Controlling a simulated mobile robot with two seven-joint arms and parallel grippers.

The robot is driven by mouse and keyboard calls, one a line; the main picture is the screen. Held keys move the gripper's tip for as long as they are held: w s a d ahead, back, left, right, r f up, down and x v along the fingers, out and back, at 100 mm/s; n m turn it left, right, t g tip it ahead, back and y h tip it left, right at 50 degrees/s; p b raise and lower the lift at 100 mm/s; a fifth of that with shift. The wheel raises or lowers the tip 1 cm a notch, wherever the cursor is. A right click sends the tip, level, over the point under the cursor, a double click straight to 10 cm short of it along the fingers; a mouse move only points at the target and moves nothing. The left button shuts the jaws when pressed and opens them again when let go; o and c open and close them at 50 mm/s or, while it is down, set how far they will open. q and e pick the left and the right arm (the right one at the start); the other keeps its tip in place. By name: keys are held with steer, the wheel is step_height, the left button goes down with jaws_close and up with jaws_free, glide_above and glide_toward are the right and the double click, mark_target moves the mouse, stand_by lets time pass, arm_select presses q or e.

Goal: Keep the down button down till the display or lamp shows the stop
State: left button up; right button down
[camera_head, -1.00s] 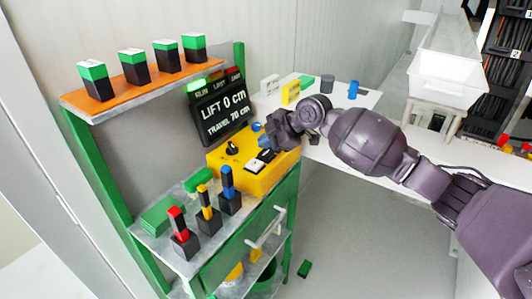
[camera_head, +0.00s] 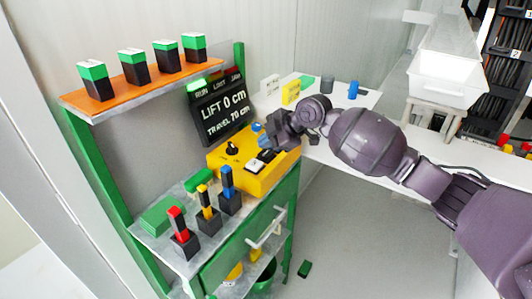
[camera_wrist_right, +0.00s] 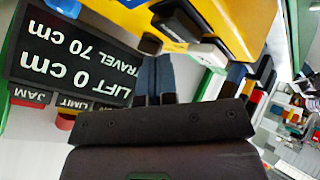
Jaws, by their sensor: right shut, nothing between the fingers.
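The yellow control box (camera_head: 226,178) stands on the green bench with a black knob (camera_head: 232,149) and black-and-white buttons (camera_head: 256,165) on top. Which button is the down one cannot be read. The dark display (camera_head: 222,115) behind it reads LIFT 0 cm, TRAVEL 70 cm; its green RUN lamp (camera_head: 196,85) looks lit. The display also shows upside down in the right wrist view (camera_wrist_right: 75,60), where the LIMIT and JAM lamps look unlit. My right gripper (camera_head: 266,143) is shut and empty, at the box's back right edge beside the buttons. Contact cannot be told. My left gripper is out of view.
Red, yellow and blue-topped black blocks (camera_head: 207,221) stand on the shelf in front of the box. An orange shelf (camera_head: 135,88) with several green-topped blocks is above left. A white table (camera_head: 345,95) with small parts and a white bin (camera_head: 447,79) is behind right.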

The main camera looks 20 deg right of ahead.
mark_target(266, 154)
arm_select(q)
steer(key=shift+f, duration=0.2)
arm_select(e)
steer(key=shift+f, duration=0.25)
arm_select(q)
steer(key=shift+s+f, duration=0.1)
arm_select(e)
steer(key=shift+f, duration=0.25)
arm_select(q)
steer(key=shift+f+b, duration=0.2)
steer(key=shift+b, duration=0.1)
arm_select(e)
steer(key=shift+f, duration=0.55)
stand_by(1.3)
stand_by(2.0)
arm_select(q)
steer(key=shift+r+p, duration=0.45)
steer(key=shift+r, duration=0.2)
arm_select(e)
steer(key=shift+r, duration=1.05)
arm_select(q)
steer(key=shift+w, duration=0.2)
arm_select(e)
steer(key=shift+r+p, duration=1.3)
steer(key=shift+r, duration=1.25)
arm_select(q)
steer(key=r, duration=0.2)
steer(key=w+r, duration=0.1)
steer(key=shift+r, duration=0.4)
